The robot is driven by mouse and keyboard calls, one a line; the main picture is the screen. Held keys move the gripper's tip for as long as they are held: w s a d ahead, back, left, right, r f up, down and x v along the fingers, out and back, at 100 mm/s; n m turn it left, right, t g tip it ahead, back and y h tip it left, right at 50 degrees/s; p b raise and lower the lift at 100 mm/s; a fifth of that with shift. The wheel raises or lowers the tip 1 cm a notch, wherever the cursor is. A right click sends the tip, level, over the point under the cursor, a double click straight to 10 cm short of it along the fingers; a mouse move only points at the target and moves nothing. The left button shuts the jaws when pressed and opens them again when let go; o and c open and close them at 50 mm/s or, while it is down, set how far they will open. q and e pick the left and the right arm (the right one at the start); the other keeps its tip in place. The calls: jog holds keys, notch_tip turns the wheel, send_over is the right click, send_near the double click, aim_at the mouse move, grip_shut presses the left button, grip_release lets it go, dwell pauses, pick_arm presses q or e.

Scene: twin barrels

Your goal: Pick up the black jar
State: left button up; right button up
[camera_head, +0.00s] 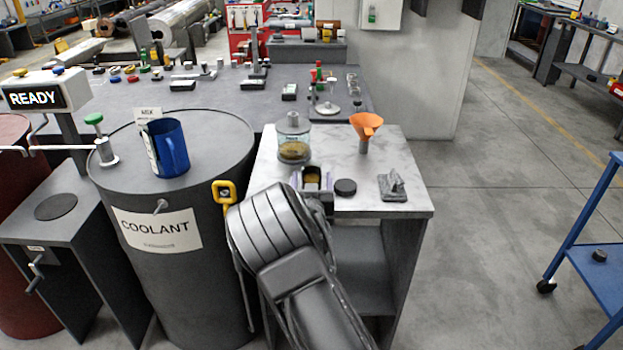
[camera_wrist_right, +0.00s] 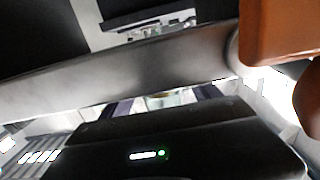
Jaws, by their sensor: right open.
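My right gripper (camera_head: 313,182) is open over the front edge of the small marble-topped table, with its pale purple fingertips apart. A small dark thing with a yellowish-brown face (camera_head: 312,173) shows between or just behind the fingers; I cannot tell whether they touch it, or if it is the black jar. A low black round piece (camera_head: 345,187) lies just right of the fingers. In the right wrist view the gripper (camera_wrist_right: 155,103) is mostly hidden behind its own dark housing, with a pale greenish patch between the fingers. My left gripper is not in view.
On the marble-topped table (camera_head: 408,207) stand a clear jar with a grey lid (camera_head: 294,140), an orange funnel (camera_head: 366,125) and a grey bracket (camera_head: 393,186). The coolant barrel (camera_head: 190,270) with a blue mug (camera_head: 172,150) is to the left. Open floor lies right.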

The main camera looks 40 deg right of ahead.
dwell(0.6)
jog(key=c, duration=1.5)
